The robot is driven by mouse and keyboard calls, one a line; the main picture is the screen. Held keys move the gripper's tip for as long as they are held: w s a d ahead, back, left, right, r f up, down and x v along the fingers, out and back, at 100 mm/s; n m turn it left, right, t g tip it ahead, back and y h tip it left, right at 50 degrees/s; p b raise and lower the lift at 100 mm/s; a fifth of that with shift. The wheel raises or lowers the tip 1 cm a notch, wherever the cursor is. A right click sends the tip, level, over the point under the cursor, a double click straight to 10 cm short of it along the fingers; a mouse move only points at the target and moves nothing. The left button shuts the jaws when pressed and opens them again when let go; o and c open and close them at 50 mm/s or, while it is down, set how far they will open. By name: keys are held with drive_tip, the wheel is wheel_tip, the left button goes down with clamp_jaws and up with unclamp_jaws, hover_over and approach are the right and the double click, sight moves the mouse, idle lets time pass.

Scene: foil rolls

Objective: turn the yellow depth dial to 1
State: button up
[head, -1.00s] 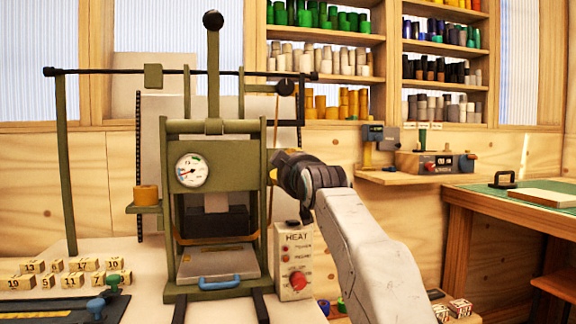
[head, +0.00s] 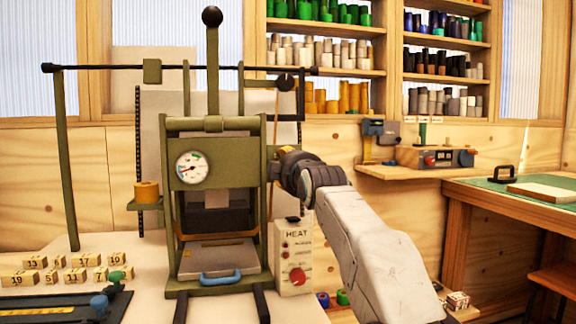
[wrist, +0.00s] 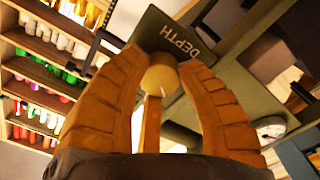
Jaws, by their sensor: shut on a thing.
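The yellow depth dial (wrist: 160,76) shows in the wrist view, between the two orange-yellow fingers of my gripper (wrist: 163,72), which is shut on it. A short pale mark shows on the dial's lower part. A dark green plate (wrist: 172,38) beside it reads "DEPTH"; I cannot make out any numbers. In the head view my gripper (head: 275,162) is at the right side of the green press (head: 215,180), and it hides the dial there.
The press carries a round gauge (head: 191,167) and a tall lever (head: 212,70). A HEAT box (head: 296,255) with a red knob stands just below my arm. Numbered blocks (head: 85,261) lie left. A shelf (head: 420,172) with a device is at right.

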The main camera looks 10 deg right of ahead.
drive_tip(key=shift+r, duration=0.15)
drive_tip(key=o, duration=1.2)
drive_tip(key=shift+s, duration=0.1)
drive_tip(key=shift+s, duration=5.9)
drive_tip(key=s+f+m+g+p, duration=0.2)
drive_tip(key=s+g+p, duration=0.3)
drive_tip(key=s+p, duration=0.5)
drive_tip(key=s+f+m+g+p, duration=0.2)
drive_tip(key=s+m+g+p, duration=0.2)
drive_tip(key=s+p, duration=0.7)
drive_tip(key=s+f+m+g+p, duration=0.2)
drive_tip(key=s+m+g+p, duration=0.2)
drive_tip(key=s+p, duration=0.7)
drive_tip(key=shift+s+f+g+p, duration=0.1)
drive_tip(key=shift+s+g+p, duration=0.1)
drive_tip(key=shift+g+p, duration=0.7)
